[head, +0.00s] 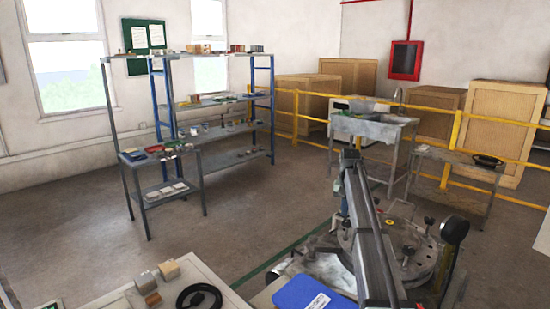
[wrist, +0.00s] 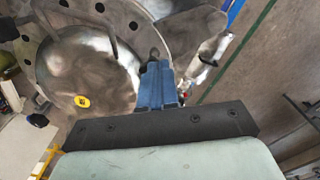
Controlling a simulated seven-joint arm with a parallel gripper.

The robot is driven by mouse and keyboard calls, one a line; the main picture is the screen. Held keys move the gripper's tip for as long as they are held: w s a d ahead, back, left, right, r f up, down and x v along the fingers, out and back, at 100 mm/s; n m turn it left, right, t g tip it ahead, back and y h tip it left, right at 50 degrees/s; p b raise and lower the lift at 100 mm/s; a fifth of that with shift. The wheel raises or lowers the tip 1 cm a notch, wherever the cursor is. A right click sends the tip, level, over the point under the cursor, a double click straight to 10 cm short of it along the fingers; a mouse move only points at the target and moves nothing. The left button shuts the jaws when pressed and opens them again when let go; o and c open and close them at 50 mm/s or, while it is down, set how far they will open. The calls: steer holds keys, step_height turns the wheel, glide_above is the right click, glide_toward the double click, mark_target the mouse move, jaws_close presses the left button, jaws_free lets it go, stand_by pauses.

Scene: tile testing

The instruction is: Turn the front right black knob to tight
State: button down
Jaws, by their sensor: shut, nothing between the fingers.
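A round metal test machine (head: 425,268) with a drilled flange stands at the lower right of the head view. Small dark knobs stand on it, among them one at its right (head: 429,221) and one nearer its middle (head: 408,251). I cannot tell for sure which is the front right one. The wrist view shows the drilled flange (wrist: 120,16) and a black knob (wrist: 38,120) at the left. My gripper (wrist: 155,66) has its blue fingers shut and empty, with the tips over the flange's edge by a small dark fitting (wrist: 155,53). In the head view my arm hides part of the machine.
A round gauge (head: 455,231) stands at the machine's right. A blue clipboard (head: 306,297) lies in front of it. A table at the lower left holds small blocks (head: 146,283) and a black coil (head: 199,297). Shelves (head: 225,130) stand farther back, with clear floor between.

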step_height(320, 180, down, 6)
steer(key=d, duration=0.3)
steer(key=shift+s, duration=0.15)
stand_by(0.8)
steer(key=shift+a, duration=0.1)
stand_by(0.6)
steer(key=shift+w+a, duration=0.35)
steer(key=shift+a, duration=0.4)
steer(key=shift+s, duration=0.1)
step_height(320, 180, up, 6)
steer(key=shift+s+a, duration=0.15)
steer(key=shift+s, duration=0.25)
stand_by(0.6)
